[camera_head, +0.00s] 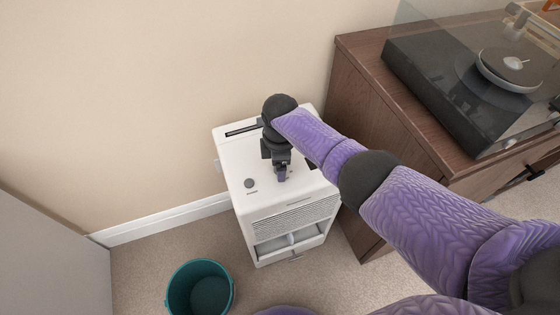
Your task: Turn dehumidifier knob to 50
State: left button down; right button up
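The white dehumidifier (240,205) stands on the carpet against the wall, with a vent grille and an open recess on its front. My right gripper (282,173) points down over the middle of the top, to the right of that grey control. The gripper and wrist hide the surface under them, so any knob there is hidden. Whether the fingers are apart or closed cannot be told. My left gripper is not in view.
A dark wooden cabinet (372,115) with a turntable (470,85) under a clear lid stands close on the right. A teal bucket (200,290) is on the carpet at front left. A grey panel (50,260) fills the left edge.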

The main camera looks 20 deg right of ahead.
notch_tip(320, 180, up, 10)
jog(key=p, duration=0.5)
jog(key=shift+f+p, duration=0.2)
jog(key=shift+p, duration=0.1)
